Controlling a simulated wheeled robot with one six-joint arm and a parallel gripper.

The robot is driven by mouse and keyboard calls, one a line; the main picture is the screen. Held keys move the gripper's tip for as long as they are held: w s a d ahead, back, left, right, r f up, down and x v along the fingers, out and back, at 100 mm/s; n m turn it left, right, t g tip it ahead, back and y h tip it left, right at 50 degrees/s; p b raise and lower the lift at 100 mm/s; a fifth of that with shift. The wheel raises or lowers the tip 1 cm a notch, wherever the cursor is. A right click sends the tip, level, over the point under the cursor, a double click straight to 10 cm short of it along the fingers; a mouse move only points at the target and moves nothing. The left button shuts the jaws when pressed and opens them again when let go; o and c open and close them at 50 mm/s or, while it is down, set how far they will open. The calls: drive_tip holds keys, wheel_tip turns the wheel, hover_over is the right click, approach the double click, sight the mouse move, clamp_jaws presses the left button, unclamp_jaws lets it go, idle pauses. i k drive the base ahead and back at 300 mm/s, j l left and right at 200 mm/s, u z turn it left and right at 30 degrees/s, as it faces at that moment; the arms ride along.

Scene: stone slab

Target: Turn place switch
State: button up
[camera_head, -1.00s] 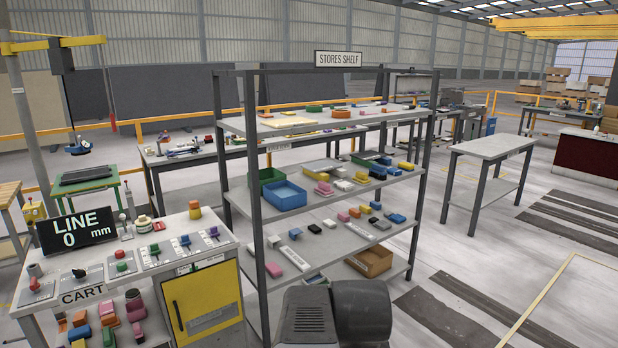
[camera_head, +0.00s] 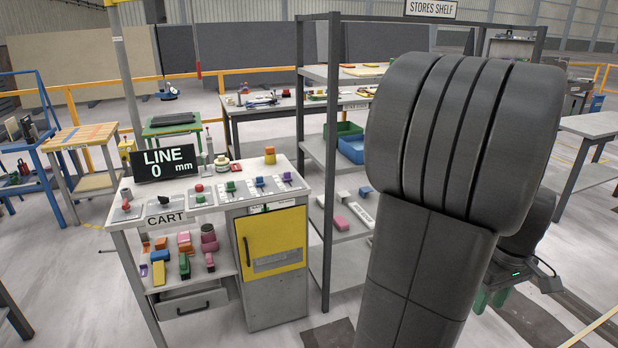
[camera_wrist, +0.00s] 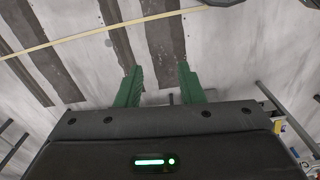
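The cart (camera_head: 135,214) stands at the left in the head view. Its top has a red knob (camera_head: 125,205), a dark rotary knob (camera_head: 163,200), a red button (camera_head: 199,190) and green, blue and purple levers (camera_head: 260,183) on pale plates. Their small labels are unreadable, so I cannot tell which is the place switch. My gripper (camera_wrist: 160,85) is open and empty in the wrist view, its green fingers spread above the floor. It also shows low at the right in the head view (camera_head: 489,299), partly behind my arm and far from the cart.
A black display (camera_head: 165,163) reads "LINE 0 mm" on the cart. A yellow door (camera_head: 272,243) is on the cart's front. The stores shelf (camera_head: 330,170) stands close right of the cart, partly hidden by my arm. Floor is open at the left front.

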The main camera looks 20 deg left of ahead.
sight(164, 200)
drive_tip(key=i+j+u, duration=0.1)
drive_tip(key=j+u, duration=0.15)
drive_tip(key=u, duration=0.15)
drive_tip(key=i+j+u, duration=0.1)
drive_tip(key=u, duration=0.25)
drive_tip(key=i+j+u, duration=0.15)
drive_tip(key=u, duration=0.25)
drive_tip(key=i+j+u, duration=0.1)
drive_tip(key=i+j, duration=0.3)
drive_tip(key=i+j+u, duration=0.15)
drive_tip(key=i+j, duration=0.2)
drive_tip(key=i, duration=0.2)
drive_tip(key=i+j+u, duration=0.1)
drive_tip(key=i+j, duration=0.2)
drive_tip(key=i, duration=0.2)
drive_tip(key=i+j+u, duration=0.15)
drive_tip(key=i, duration=0.4)
drive_tip(key=j, duration=0.05)
